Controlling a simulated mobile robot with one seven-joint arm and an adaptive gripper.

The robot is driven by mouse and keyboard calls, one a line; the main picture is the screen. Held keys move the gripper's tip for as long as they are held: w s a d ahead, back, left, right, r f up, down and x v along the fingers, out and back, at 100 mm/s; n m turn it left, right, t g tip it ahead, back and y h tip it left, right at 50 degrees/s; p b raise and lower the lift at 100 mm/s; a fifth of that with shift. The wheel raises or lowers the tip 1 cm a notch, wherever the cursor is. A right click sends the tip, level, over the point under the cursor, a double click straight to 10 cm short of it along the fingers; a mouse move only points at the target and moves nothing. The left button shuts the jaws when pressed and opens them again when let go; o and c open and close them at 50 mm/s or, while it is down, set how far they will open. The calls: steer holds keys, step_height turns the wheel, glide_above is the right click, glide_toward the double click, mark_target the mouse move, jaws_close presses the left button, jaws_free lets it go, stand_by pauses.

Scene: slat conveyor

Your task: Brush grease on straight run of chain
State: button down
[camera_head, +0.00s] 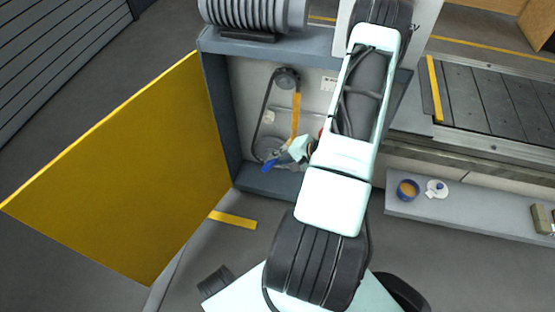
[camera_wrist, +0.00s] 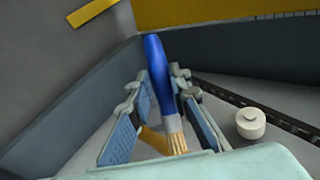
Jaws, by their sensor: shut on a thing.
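My gripper (camera_head: 291,153) is inside the open cabinet, near the lower sprocket (camera_head: 266,148). It is shut on a brush with a blue handle (camera_head: 269,165). In the wrist view the brush handle (camera_wrist: 157,62) stands between my gripper's fingers (camera_wrist: 160,95), its pale bristles (camera_wrist: 177,143) pointing toward the bottom of the picture. The dark chain (camera_head: 262,112) loops from the upper sprocket (camera_head: 287,80) to the lower one; it also shows in the wrist view (camera_wrist: 270,116). An orange-yellow strip (camera_head: 296,115) lies along the right run. Bristle contact with the chain cannot be told.
The yellow door (camera_head: 125,170) stands open at the left. A pale round knob (camera_wrist: 250,123) is beside the chain. A blue tub with amber contents (camera_head: 407,189) and a white item (camera_head: 437,188) rest on the right shelf (camera_head: 480,215). A motor (camera_head: 255,14) sits above the cabinet.

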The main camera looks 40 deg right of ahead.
steer(key=shift+w+d, duration=0.45)
steer(key=shift+d, duration=0.05)
steer(key=shift+r+p, duration=0.45)
steer(key=shift+r, duration=1.6)
steer(key=shift+f, duration=0.1)
steer(key=shift+b, duration=0.6)
steer(key=shift+f, duration=0.1)
steer(key=shift+f+b, duration=0.9)
steer(key=shift+b, duration=0.35)
steer(key=shift+d+f+b, duration=0.1)
steer(key=shift+f+b, duration=0.25)
steer(key=shift+f, duration=0.65)
